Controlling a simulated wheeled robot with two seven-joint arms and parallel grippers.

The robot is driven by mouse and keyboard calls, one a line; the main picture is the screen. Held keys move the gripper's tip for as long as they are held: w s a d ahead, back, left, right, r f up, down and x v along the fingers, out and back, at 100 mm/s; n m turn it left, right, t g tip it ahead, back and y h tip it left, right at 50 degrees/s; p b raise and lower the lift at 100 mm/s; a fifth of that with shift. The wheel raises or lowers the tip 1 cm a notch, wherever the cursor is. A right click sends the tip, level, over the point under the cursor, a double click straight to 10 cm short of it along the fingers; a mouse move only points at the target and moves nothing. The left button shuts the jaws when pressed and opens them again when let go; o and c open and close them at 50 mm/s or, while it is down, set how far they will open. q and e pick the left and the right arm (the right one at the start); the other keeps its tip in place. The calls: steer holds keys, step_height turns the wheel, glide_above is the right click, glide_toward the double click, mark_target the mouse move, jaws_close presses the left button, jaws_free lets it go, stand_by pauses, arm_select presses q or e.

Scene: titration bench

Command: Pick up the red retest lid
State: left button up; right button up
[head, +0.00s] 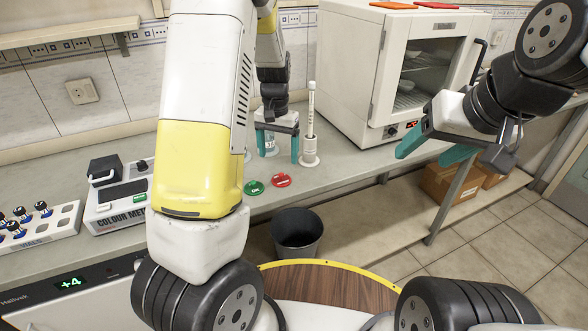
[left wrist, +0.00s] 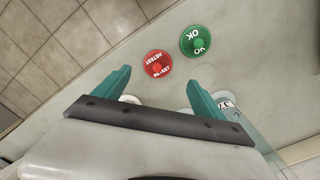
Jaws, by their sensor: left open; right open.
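The red retest lid (head: 281,180) lies flat on the bench near its front edge, and it also shows in the left wrist view (left wrist: 157,63), with white lettering and a raised knob. A green OK lid (head: 254,187) lies just left of it, and in the left wrist view (left wrist: 195,40) it is up and right of the red one. My left gripper (head: 280,156) is open and empty above the bench, behind the red lid. In the left wrist view the red lid is just beyond the fingertips, between their lines. My right gripper (head: 428,155) is open and empty, off to the right.
A white measuring cylinder (head: 311,121) stands right beside my left gripper, with a labelled bottle (head: 271,145) behind the fingers. A white oven (head: 348,60) stands to the right. A colour meter (head: 118,200) and vial rack (head: 40,226) are left. A dark bin (head: 297,238) is below the edge.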

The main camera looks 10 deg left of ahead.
mark_target(281, 174)
arm_select(q)
steer(key=f, duration=0.8)
steer(key=shift+w+d+f, duration=0.1)
steer(key=shift+w+d, duration=0.1)
steer(key=shift+d, duration=0.1)
steer(key=c, duration=1.4)
